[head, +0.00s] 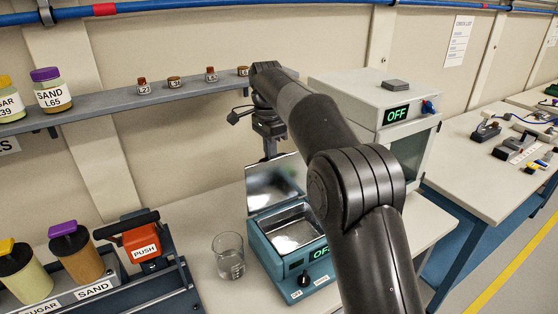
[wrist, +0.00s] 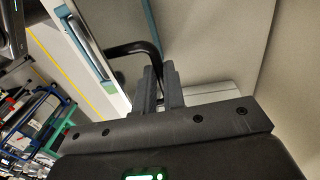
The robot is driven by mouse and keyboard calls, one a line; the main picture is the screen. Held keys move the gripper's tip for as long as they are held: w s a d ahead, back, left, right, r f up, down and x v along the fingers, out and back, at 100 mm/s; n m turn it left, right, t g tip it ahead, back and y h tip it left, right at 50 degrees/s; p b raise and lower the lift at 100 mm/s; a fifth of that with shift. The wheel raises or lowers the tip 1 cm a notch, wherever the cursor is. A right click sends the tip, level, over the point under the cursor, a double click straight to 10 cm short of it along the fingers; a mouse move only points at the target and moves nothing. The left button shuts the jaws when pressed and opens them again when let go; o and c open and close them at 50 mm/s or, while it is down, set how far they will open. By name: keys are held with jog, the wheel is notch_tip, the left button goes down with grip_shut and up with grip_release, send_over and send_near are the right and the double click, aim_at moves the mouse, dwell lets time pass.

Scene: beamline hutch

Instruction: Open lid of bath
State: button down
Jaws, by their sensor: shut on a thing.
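The bath (head: 291,232) is a teal box with a shiny metal basin on the bench, its display reading OFF. Its lid (head: 272,184) stands raised at the back of the basin, with the basin open to view. My gripper (head: 269,150) is at the lid's upper edge, partly behind my arm. In the wrist view, my gripper's fingers (wrist: 162,86) are closed around a black bent handle (wrist: 134,48). The handle's far end is hidden by the fingers.
A glass beaker (head: 229,256) stands just left of the bath. A white oven-like cabinet (head: 366,105) stands behind and right. A shelf (head: 115,102) with jars and small bottles runs along the wall above. An orange PUSH dispenser (head: 141,240) is at left.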

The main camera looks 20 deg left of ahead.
jog(key=w+a+f, duration=0.2)
jog(key=w+a, duration=0.1)
jog(key=a, duration=0.1)
jog(key=shift+w+f, duration=0.3)
jog(key=shift+w, duration=0.1)
jog(key=shift+a, duration=0.1)
jog(key=c, duration=1.5)
grip_release()
jog(key=shift+w+a+f, duration=0.1)
jog(key=shift+f, duration=0.1)
jog(key=shift+r, duration=0.1)
jog(key=shift+r, duration=0.2)
jog(key=d+r, duration=1)
jog(key=d, duration=0.2)
jog(key=shift+r, duration=0.3)
